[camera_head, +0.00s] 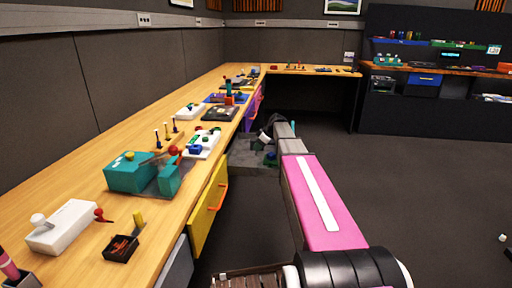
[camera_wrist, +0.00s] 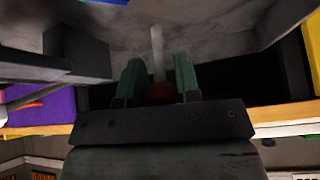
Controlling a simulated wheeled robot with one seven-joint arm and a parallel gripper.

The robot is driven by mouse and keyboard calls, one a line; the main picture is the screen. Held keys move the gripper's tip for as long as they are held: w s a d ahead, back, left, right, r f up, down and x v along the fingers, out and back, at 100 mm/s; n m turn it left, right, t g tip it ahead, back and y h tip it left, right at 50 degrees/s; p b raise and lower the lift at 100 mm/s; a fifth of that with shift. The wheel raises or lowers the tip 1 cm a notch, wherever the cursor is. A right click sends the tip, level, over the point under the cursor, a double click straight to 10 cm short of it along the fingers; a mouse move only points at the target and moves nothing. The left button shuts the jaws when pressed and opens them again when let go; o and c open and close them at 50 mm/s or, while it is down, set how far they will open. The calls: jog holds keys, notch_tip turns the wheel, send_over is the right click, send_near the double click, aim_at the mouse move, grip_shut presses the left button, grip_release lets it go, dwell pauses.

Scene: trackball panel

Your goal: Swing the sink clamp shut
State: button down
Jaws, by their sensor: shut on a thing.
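My gripper (camera_wrist: 158,68) shows in the wrist view with its two green fingers on either side of a pale rod with a dull red knob at its lower end. I take this rod and knob for the handle of the sink clamp (camera_wrist: 157,42); the gripper is shut on it. The rod runs up the picture over a grey, stone-like surface. In the head view, my pink arm reaches to the grey sink (camera_head: 252,158) below the counter's edge. The fingers and the clamp are too small and covered there to make out.
The wooden counter (camera_head: 75,195) runs along the left with several devices on it, including a teal block (camera_head: 128,173). A yellow drawer front with an orange handle (camera_head: 211,205) stands left of my arm. The floor (camera_head: 430,190) to the right is mostly clear.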

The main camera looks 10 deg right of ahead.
jog(key=shift+s+d+f+t+y, duration=0.2)
jog(key=shift+d+t+y, duration=0.25)
jog(key=shift+y, duration=0.55)
jog(key=shift+d, duration=0.1)
jog(key=c, duration=0.9)
grip_release()
notch_tip(320, 180, up, 4)
jog(key=shift+r, duration=0.1)
jog(key=s+a+r, duration=0.1)
jog(key=a+r, duration=0.1)
jog(key=a, duration=0.1)
jog(key=s+a+r, duration=0.2)
jog(key=a, duration=0.2)
jog(key=s+a+r, duration=0.2)
jog(key=a, duration=0.1)
jog(key=shift+s+a+r, duration=0.15)
jog(key=shift+s+r, duration=0.05)
jog(key=shift+r, duration=0.2)
